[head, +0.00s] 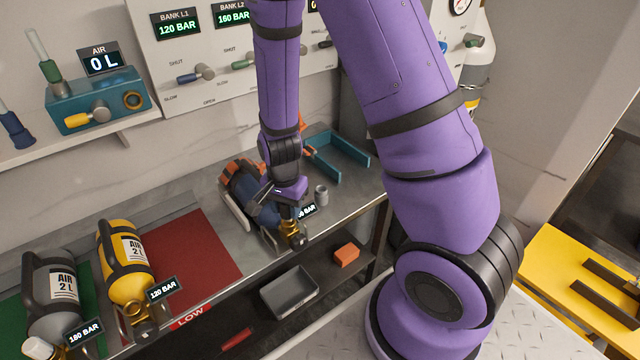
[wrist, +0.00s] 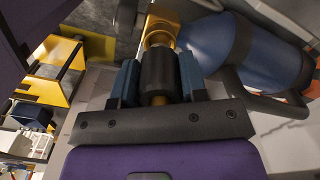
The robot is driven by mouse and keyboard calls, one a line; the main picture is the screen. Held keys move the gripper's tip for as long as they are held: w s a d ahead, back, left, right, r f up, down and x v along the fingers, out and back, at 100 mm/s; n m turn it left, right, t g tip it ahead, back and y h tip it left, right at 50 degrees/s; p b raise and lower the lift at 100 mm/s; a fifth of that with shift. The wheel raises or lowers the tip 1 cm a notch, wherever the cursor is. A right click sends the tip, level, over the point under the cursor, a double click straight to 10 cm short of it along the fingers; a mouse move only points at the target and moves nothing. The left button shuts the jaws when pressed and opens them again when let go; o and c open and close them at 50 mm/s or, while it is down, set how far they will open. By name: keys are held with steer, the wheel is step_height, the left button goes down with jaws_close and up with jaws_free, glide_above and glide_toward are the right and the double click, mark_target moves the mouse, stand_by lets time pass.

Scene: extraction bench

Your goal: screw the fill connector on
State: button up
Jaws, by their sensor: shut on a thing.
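My gripper (wrist: 158,80) is shut on a black cylindrical fill connector (wrist: 158,72), with one blue-grey finger on each side. In the head view my gripper (head: 287,208) points down at the brass valve (head: 293,234) of a blue cylinder (head: 262,211). This cylinder lies tilted in a cradle on the bench. In the wrist view the connector's far end lines up with the round brass valve outlet (wrist: 158,36) and appears to meet it. I cannot tell whether the threads are engaged. My gripper mostly hides the connector in the head view.
A small grey cylindrical piece (head: 321,195) stands right of the blue cylinder, and a teal bracket (head: 340,160) lies behind. Yellow (head: 124,265) and grey (head: 51,290) AIR cylinders lie at left. The red mat (head: 195,255) has clear room. The gauge panel (head: 215,50) is behind my arm.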

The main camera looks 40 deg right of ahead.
steer(key=shift+f, duration=0.85)
steer(key=m, duration=0.4)
steer(key=shift+m, duration=0.3)
steer(key=m, duration=0.4)
steer(key=shift+m, duration=0.3)
steer(key=o, duration=1.2)
steer(key=shift+c, duration=0.2)
steer(key=shift+r, duration=5.4)
